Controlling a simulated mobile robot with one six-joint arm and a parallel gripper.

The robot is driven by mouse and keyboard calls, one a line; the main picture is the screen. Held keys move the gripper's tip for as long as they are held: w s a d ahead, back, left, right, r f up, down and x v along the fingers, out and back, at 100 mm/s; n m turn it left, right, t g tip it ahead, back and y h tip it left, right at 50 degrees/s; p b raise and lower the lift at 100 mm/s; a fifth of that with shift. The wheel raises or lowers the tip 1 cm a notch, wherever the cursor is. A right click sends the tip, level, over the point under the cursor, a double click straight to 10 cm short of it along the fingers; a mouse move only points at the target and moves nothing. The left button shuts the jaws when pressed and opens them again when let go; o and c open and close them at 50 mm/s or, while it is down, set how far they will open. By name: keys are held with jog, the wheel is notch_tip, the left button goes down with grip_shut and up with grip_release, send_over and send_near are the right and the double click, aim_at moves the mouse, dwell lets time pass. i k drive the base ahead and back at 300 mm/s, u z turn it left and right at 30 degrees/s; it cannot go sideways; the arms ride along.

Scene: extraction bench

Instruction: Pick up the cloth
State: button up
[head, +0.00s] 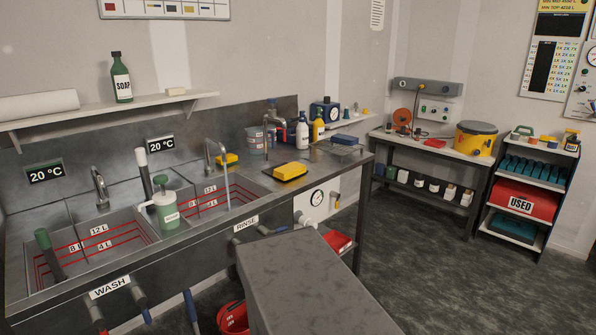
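I cannot single out the cloth with certainty. A flat blue piece (345,139) lies on the wire rack at the right end of the steel sink counter and may be a folded cloth. A small flat red piece (434,143) on the back bench could also be one; it is too small to tell. My gripper is not in view.
A trolley (524,199) with a red "USED" bin stands right. A grey block shape fills the lower middle. Floor (440,270) at right is clear.

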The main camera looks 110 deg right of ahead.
aim_at(286, 173)
jog(key=z, duration=0.2)
jog(key=k, duration=2.75)
jog(key=z, duration=1)
